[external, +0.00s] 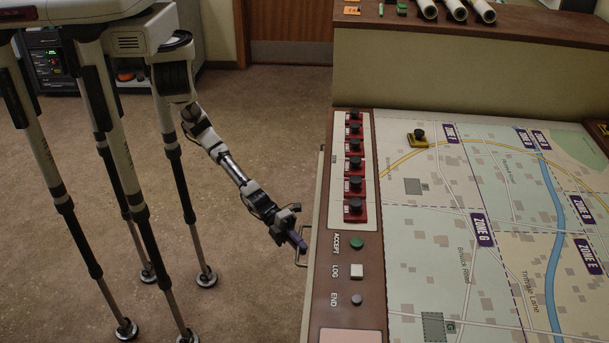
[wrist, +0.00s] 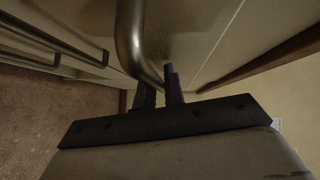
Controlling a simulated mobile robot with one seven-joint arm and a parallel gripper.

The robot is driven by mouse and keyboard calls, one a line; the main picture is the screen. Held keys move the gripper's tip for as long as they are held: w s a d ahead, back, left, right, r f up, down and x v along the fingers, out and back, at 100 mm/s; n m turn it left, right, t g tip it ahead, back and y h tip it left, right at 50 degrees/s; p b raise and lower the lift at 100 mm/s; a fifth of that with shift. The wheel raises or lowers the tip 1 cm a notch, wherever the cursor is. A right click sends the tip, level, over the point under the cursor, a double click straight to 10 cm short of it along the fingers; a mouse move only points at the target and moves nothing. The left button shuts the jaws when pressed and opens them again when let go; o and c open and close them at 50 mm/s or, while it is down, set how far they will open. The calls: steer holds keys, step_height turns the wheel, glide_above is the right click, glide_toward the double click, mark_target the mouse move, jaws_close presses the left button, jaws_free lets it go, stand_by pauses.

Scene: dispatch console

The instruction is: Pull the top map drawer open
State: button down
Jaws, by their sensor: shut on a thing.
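The top map drawer's front (external: 313,205) shows as a narrow pale strip along the left side of the console in the external view. Its metal bar handle (external: 301,262) sticks out to the left. My gripper (external: 301,245) is at this handle, with its dark fingers shut on the bar. In the wrist view, the handle (wrist: 131,35) is a thick bent metal bar running down to my gripper's fingers (wrist: 160,90). I cannot tell how far the drawer stands out from the console.
More bar handles (wrist: 75,35) show at the left in the wrist view. The console top holds a row of red-based black knobs (external: 354,185), buttons and a city map (external: 450,250). The brown floor (external: 255,130) left of the console is clear around my arm.

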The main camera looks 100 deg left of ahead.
steer(key=shift+a, duration=0.15)
steer(key=c, duration=1.8)
jaws_free()
steer(key=shift+o, duration=0.2)
steer(key=b+v, duration=0.2)
steer(key=v, duration=0.5)
steer(key=shift+s+a, duration=0.1)
steer(key=shift+s, duration=0.05)
